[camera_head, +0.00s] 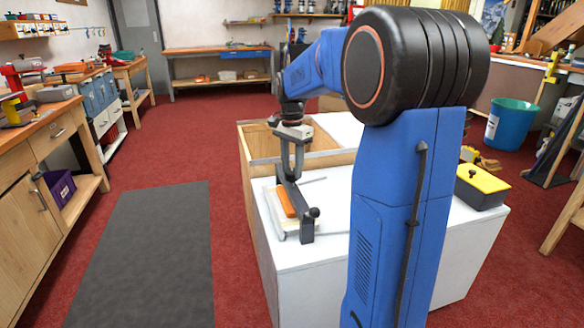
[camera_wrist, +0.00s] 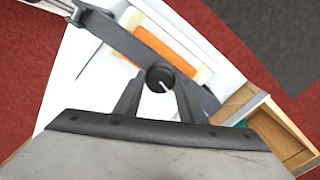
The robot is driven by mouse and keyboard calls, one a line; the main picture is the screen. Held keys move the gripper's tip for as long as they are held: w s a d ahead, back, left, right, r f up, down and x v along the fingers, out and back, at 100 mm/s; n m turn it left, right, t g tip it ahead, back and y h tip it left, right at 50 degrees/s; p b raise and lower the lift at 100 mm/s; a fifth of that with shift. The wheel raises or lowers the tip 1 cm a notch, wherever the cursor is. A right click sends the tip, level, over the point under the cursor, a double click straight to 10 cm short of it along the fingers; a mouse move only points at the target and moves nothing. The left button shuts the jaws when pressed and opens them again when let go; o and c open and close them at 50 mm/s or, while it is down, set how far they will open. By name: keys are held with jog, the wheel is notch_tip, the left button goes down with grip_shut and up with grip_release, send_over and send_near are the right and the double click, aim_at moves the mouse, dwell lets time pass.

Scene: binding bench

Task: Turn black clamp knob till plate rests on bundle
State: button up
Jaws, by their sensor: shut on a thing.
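My gripper (camera_head: 291,176) points down over the white bench top, shut on the round black clamp knob (camera_wrist: 160,75). In the wrist view, the knob lies between the fingertips and has a pale line on its face. A dark clamp bar (camera_head: 298,208) runs past the knob; it also shows in the wrist view (camera_wrist: 115,37). Under and beside the bar lies an orange slab (camera_head: 286,201) on a pale, tan-edged stack, which looks like the bundle (camera_wrist: 198,74). I cannot make out the plate clearly, or whether it touches the bundle.
An open wooden box section (camera_head: 247,139) lies behind the clamp on the white bench (camera_head: 330,262). A black box with a yellow lid (camera_head: 482,187) stands at the right. A grey mat (camera_head: 145,255) lies on the red floor to the left.

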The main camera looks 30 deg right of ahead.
aim_at(292, 171)
jog(key=m, duration=0.7)
jog(key=shift+w+r, duration=0.1)
jog(key=shift+r, duration=0.05)
jog(key=m, duration=0.6)
jog(key=shift+m, duration=0.3)
jog(key=o, duration=1.1)
notch_tip(292, 171, up, 17)
jog(key=shift+r, duration=0.15)
dwell(0.4)
